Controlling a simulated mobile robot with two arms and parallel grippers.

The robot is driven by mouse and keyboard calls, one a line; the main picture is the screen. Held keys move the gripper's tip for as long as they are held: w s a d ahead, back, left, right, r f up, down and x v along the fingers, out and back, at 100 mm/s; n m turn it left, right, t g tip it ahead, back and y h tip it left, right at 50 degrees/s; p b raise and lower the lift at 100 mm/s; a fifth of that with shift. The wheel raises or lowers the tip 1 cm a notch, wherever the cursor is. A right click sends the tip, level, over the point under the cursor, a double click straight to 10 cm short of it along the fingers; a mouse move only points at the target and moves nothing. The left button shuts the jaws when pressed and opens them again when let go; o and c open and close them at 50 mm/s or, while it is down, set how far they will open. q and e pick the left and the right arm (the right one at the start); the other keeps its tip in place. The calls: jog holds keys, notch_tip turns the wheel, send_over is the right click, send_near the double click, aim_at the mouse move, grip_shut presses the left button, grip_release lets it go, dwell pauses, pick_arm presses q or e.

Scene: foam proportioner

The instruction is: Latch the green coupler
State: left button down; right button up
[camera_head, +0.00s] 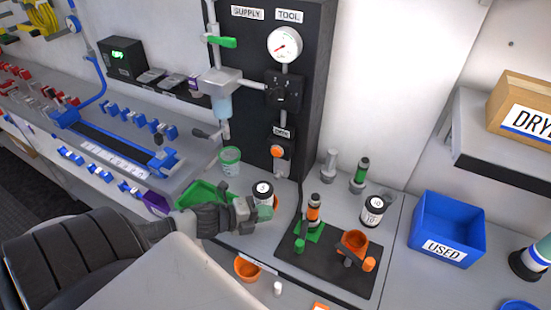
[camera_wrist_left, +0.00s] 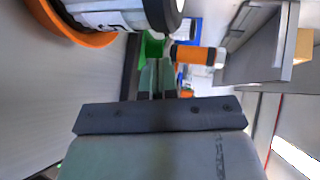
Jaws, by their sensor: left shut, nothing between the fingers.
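My left gripper (camera_head: 262,212) is shut and empty above the counter, left of the black mat (camera_head: 330,275). Its fingertips also show closed in the wrist view (camera_wrist_left: 156,75). On the mat, a green holder (camera_head: 308,231) carries an upright orange, black and grey fitting (camera_head: 313,212). A small green knob (camera_head: 299,246) is at the holder's front. A green-banded fitting (camera_head: 361,172) stands upright behind the mat. I cannot tell for sure which green part is the coupler. In the wrist view a green part (camera_wrist_left: 151,46) and an orange cylinder (camera_wrist_left: 195,56) lie beyond the fingertips. My right gripper is not in view.
A white jar (camera_head: 263,188) with an orange rim stands right behind the gripper. A labelled jar (camera_head: 372,212), an orange clamp (camera_head: 354,243), an orange cup (camera_head: 247,270) and a blue bin (camera_head: 447,222) are nearby. A black supply panel (camera_head: 320,80) rises behind.

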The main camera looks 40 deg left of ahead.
pick_arm(q)
jog(key=a, duration=0.1)
jog(key=s+a, duration=0.1)
jog(key=a, duration=0.1)
jog(key=shift+s+a+r+b, duration=0.2)
jog(key=shift+s+r+b, duration=0.1)
jog(key=shift+r, duration=0.05)
jog(key=shift+a+r, duration=0.45)
jog(key=shift+a, duration=0.25)
jog(key=shift+s+a+r, duration=0.1)
jog(key=shift+a+r, duration=0.05)
jog(key=shift+a, duration=0.15)
jog(key=shift+s+a, duration=0.25)
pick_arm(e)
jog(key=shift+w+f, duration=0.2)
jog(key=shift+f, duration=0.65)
